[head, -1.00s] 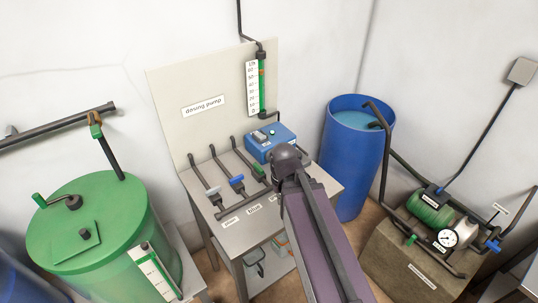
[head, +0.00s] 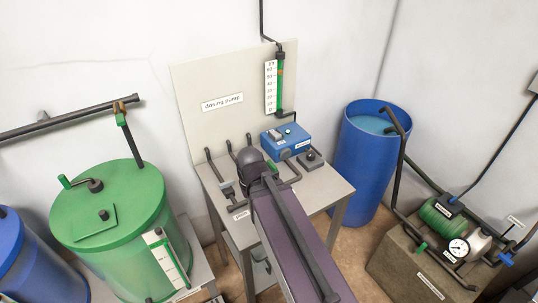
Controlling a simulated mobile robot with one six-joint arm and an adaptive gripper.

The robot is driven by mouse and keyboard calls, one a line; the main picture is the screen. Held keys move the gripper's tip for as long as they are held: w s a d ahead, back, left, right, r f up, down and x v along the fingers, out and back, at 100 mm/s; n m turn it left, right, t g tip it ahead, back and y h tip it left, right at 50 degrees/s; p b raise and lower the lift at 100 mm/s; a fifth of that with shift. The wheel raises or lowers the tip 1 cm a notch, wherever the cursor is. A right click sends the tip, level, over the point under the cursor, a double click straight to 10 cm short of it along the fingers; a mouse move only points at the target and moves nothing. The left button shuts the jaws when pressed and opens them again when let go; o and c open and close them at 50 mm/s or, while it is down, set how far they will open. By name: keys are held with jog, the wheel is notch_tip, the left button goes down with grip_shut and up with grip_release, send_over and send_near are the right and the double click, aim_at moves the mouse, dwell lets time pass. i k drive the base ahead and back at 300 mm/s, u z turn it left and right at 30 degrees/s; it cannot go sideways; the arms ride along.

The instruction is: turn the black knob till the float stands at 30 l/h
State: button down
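The blue dosing pump (head: 272,147) stands at the back right of the bench, with a round dark grey knob (head: 285,154) on its front. A small dark box (head: 310,159) with a knob-like top sits just right of it; I cannot tell which is the black knob. The flow tube (head: 280,95) hangs on the panel beside a white l/h scale (head: 270,88). Its orange float (head: 280,72) stands near the top, at about 60. My arm's end is over the bench's front left, short of the pump; my gripper is hidden behind it.
The bench top (head: 322,182) is bare at right. Black pipes with valves (head: 228,190) lie at left, partly behind my arm. A green tank (head: 110,215) stands left, a blue barrel (head: 365,175) right, and a pump on a block (head: 425,265) farther right.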

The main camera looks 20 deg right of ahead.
aim_at(310, 156)
jog(key=u, duration=0.75)
jog(key=k, duration=0.95)
jog(key=z, duration=1.05)
jog(key=i, duration=0.75)
jog(key=u, duration=0.15)
